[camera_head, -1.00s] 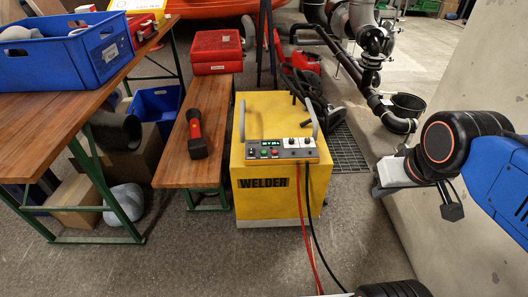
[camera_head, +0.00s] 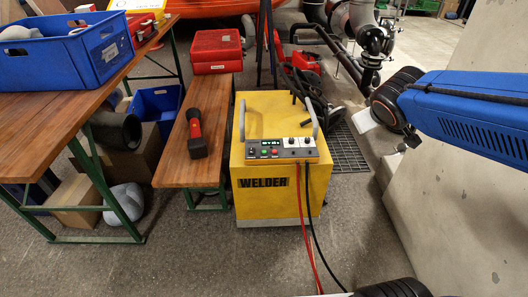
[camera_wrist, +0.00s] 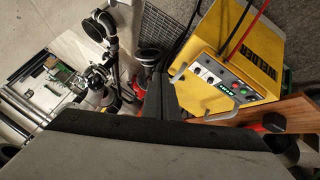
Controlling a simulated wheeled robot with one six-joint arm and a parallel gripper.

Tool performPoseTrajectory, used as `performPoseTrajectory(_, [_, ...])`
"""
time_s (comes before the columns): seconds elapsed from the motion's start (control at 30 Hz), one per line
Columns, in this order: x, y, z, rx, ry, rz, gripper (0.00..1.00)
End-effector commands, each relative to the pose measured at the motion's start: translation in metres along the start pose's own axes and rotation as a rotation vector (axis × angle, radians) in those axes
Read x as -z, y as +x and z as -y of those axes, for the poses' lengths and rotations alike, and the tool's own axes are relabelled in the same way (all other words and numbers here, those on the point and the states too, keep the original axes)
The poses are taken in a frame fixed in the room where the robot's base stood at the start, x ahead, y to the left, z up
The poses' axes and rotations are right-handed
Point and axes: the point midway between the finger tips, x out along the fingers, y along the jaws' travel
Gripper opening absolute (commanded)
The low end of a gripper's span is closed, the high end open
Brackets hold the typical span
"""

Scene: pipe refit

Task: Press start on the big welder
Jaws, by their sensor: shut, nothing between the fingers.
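The yellow welder (camera_head: 265,187) stands on the floor, with a black WELDER label on its front. Its control panel (camera_head: 313,152) has a small lit green display, green and red buttons and dark knobs. My gripper (camera_wrist: 157,82) is shut and empty, apart from the welder. In the head view my arm is right of and beyond the welder; the fingertips are hard to make out there.
A wooden bench (camera_head: 205,130) holding a torch (camera_head: 195,133) stands close left of the welder. Red and black cables (camera_head: 307,220) run from its front. A concrete wall (camera_head: 450,215) rises at right, and black pipes (camera_head: 345,60) are behind.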

Motion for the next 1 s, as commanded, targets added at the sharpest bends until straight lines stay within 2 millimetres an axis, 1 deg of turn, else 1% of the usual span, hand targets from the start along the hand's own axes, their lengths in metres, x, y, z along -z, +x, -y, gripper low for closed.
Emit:
performPoseTrajectory(0.03, [0.015,0.010,0.003,-0.001,-0.038,-0.026,0.00])
performPoseTrajectory(0.1, [0.035,0.021,0.007,-0.001,-0.090,-0.067,0.00])
performPoseTrajectory(0.27, [0.079,0.046,0.026,0.021,-0.213,-0.163,0.00])
performPoseTrajectory(0.37, [0.103,0.062,0.045,0.050,-0.291,-0.218,0.00])
performPoseTrajectory(0.5, [0.133,0.082,0.078,0.109,-0.402,-0.294,0.00])
performPoseTrajectory(0.57, [0.143,0.091,0.095,0.141,-0.449,-0.323,0.00])
performPoseTrajectory(0.63, [0.153,0.100,0.116,0.183,-0.506,-0.357,0.00])
performPoseTrajectory(0.73, [0.163,0.112,0.148,0.251,-0.586,-0.397,0.00])
performPoseTrajectory(0.8, [0.168,0.120,0.172,0.304,-0.642,-0.422,0.00])
performPoseTrajectory(0.87, [0.170,0.126,0.192,0.350,-0.687,-0.440,0.00])
performPoseTrajectory(0.9, [0.170,0.129,0.204,0.380,-0.714,-0.451,0.00])
performPoseTrajectory(1.0, [0.167,0.137,0.231,0.450,-0.774,-0.469,0.00])
